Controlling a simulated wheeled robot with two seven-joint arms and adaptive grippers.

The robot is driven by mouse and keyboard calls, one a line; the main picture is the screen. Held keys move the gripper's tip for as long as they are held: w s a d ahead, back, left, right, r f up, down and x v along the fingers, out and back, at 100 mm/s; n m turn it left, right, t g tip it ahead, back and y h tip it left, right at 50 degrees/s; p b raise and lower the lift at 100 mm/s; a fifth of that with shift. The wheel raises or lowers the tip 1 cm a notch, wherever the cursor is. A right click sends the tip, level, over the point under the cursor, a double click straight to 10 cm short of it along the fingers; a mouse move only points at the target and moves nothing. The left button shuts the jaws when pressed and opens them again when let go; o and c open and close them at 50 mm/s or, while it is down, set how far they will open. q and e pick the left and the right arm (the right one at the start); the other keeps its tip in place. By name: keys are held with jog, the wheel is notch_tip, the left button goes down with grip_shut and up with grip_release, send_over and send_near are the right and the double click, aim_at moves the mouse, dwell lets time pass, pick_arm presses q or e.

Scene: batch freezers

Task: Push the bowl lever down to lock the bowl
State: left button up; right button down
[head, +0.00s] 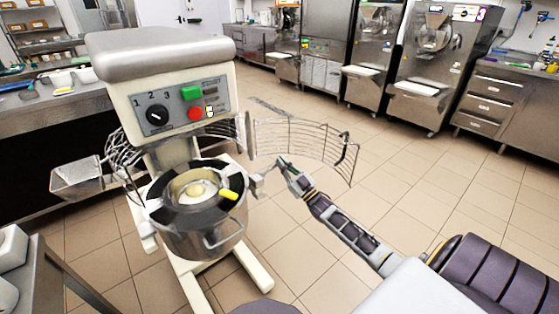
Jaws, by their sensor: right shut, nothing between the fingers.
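The steel bowl (190,238) sits upright in the stand mixer (165,95), left of centre in the head view. A dark segmented ring covers its rim, with a yellow piece (229,194) on the right side. A small pale lever-like part (258,186) sticks out just right of the bowl; I take it for the bowl lever, but its exact position is too small to read. My right gripper (280,164) is shut and empty, slightly above and right of this part. I cannot tell whether they touch. My left gripper is out of view.
The wire guard (300,137) is swung open, right of the mixer and behind my right gripper. A steel tray-like chute (77,178) juts out on the left. Steel counters and batch freezers (432,60) line the back. The tiled floor right of the mixer is clear.

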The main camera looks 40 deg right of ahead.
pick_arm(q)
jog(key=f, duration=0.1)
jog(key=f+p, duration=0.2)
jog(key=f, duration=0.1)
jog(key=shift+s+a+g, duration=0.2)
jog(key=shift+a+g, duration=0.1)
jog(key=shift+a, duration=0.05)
pick_arm(e)
jog(key=f+m+h, duration=0.1)
jog(key=m+h, duration=0.1)
jog(key=m, duration=0.1)
jog(key=d+f+m+h, duration=0.1)
jog(key=f+m+h, duration=0.1)
jog(key=m+h, duration=0.1)
jog(key=f+m+h, duration=0.1)
jog(key=m+h, duration=0.1)
jog(key=m, duration=0.3)
jog(key=shift+w+d+f+h, duration=0.1)
jog(key=shift+d+f+h, duration=0.1)
jog(key=shift+f+h, duration=0.2)
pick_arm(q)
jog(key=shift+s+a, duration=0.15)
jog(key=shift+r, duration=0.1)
